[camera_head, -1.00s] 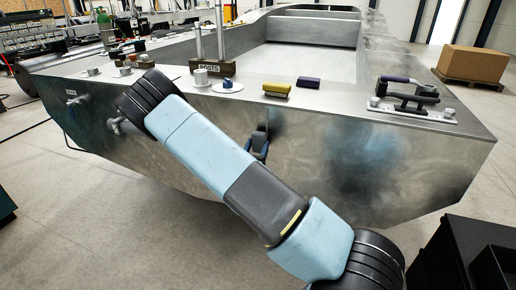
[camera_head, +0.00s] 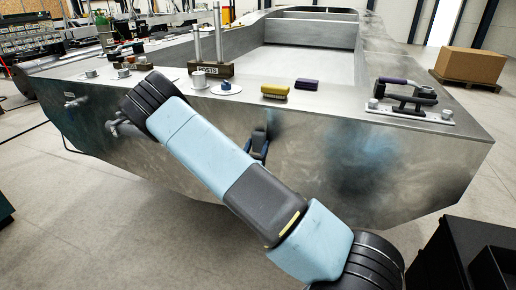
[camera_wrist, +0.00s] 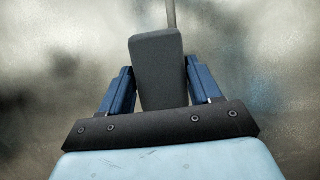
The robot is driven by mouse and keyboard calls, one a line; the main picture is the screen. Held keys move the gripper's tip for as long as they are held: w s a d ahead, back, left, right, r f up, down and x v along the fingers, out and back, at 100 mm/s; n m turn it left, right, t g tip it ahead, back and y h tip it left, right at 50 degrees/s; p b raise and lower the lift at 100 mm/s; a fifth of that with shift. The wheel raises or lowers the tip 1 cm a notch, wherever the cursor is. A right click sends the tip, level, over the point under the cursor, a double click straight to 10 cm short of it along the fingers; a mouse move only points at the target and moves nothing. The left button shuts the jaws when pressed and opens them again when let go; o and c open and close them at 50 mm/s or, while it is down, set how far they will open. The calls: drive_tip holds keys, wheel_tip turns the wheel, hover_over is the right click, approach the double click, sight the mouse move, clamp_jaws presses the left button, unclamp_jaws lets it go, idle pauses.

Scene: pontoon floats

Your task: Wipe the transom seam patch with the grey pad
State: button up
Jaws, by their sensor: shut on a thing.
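My gripper (camera_wrist: 158,70) is shut on the grey pad (camera_wrist: 157,66), a dark upright block between its two blue fingers. The wrist view shows the pad in front of the smudged metal transom (camera_wrist: 60,60); I cannot tell whether it touches. A thin grey vertical strip (camera_wrist: 171,14) shows above the pad, perhaps the seam; the pad hides what lies below it. In the head view my gripper (camera_head: 258,142) is small, against the transom face (camera_head: 310,150) and partly behind my arm. The seam patch is not clearly distinguishable; dark and bluish smudges mark the face.
A cardboard box (camera_head: 472,65) is behind right. Floor at left is clear.

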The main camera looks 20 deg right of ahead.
sight(258, 135)
drive_tip(key=shift+w+d, duration=0.15)
drive_tip(key=shift+s+d, duration=1.25)
drive_tip(key=shift+d, duration=0.3)
drive_tip(key=shift+w+r, duration=0.15)
drive_tip(key=shift+r, duration=1.05)
drive_tip(key=shift+w+a, duration=0.55)
drive_tip(key=shift+a, duration=0.3)
drive_tip(key=shift+w+a, duration=0.55)
drive_tip(key=shift+a, duration=0.25)
drive_tip(key=shift+w+d+r, duration=0.1)
drive_tip(key=shift+d+r, duration=0.05)
drive_tip(key=shift+r, duration=1.05)
drive_tip(key=shift+s+d, duration=0.65)
drive_tip(key=shift+d, duration=0.2)
drive_tip(key=shift+s+d, duration=0.65)
drive_tip(key=shift+d, duration=0.15)
drive_tip(key=shift+a+f, duration=0.1)
drive_tip(key=shift+a, duration=0.05)
